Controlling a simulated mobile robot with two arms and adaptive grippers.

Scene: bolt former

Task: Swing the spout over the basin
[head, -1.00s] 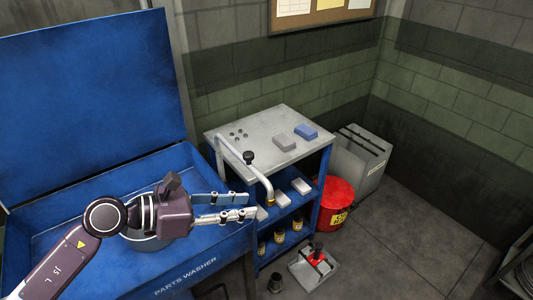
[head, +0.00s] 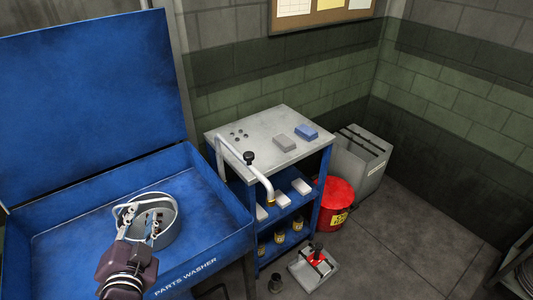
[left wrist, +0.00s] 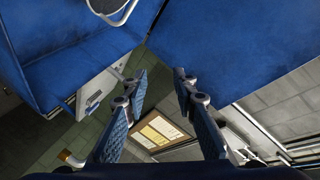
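The spout (head: 231,155) is a white bent pipe with a black knob (head: 249,157) and a brass tip. It rises near the basin's back right corner and reaches right, its tip outside the basin in front of the cart. The blue parts-washer basin (head: 70,250) is at left with its lid raised. My left gripper (head: 143,222) is over the basin, in front of a grey round basket (head: 172,228), left of the spout and apart from it. In the left wrist view its fingers (left wrist: 160,75) are spread with nothing between them. My right gripper is not in view.
A blue cart (head: 265,128) with a grey top stands right of the basin, with blocks and several small cans. A red bin (head: 337,202), grey box (head: 362,165) and tray (head: 313,268) are on the floor. The right floor is mostly clear.

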